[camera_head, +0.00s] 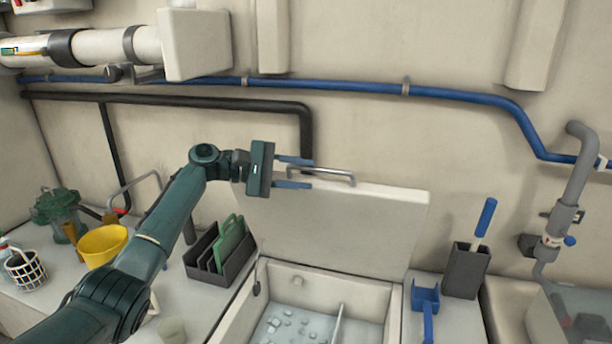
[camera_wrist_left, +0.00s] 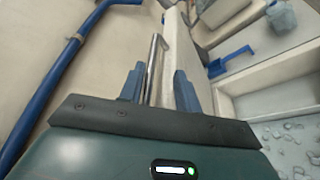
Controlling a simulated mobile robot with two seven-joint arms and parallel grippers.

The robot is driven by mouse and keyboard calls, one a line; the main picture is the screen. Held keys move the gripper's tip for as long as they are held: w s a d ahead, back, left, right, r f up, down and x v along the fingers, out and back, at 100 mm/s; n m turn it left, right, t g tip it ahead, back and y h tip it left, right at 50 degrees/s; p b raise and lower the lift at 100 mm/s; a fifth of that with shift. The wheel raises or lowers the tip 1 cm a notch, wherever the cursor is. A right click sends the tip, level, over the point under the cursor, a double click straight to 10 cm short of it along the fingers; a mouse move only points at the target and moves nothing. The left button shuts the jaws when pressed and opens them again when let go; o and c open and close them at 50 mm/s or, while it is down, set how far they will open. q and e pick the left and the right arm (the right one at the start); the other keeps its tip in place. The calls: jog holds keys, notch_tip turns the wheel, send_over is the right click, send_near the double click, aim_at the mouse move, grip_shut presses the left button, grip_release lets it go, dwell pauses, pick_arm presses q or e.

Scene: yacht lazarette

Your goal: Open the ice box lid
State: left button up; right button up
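The ice box lid (camera_head: 350,230) is a pale panel standing raised, close to upright, at the back of the open ice box (camera_head: 393,315). Ice lies in the box's water beside a divider. A metal bar handle (camera_head: 328,173) runs along the lid's top edge. My left gripper (camera_head: 294,172) is at the left end of this handle, its two blue fingers apart. In the left wrist view the handle (camera_wrist_left: 153,68) shows between the spread fingers of the gripper (camera_wrist_left: 159,88), with gaps visible; contact cannot be told. My right gripper is not in view.
A dark rack with green boards (camera_head: 232,245) and a yellow bucket (camera_head: 102,245) stand left of the box. A blue scoop (camera_head: 425,298) and a dark holder (camera_head: 466,270) are on the right. A black pipe (camera_head: 200,98) and a blue pipe (camera_head: 330,86) run along the wall behind.

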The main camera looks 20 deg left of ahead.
pick_arm(q)
jog(key=b+v, duration=0.2)
jog(key=v, duration=0.9)
jog(key=shift+a, duration=0.35)
jog(key=shift+s, duration=0.1)
jog(key=shift+c, duration=0.5)
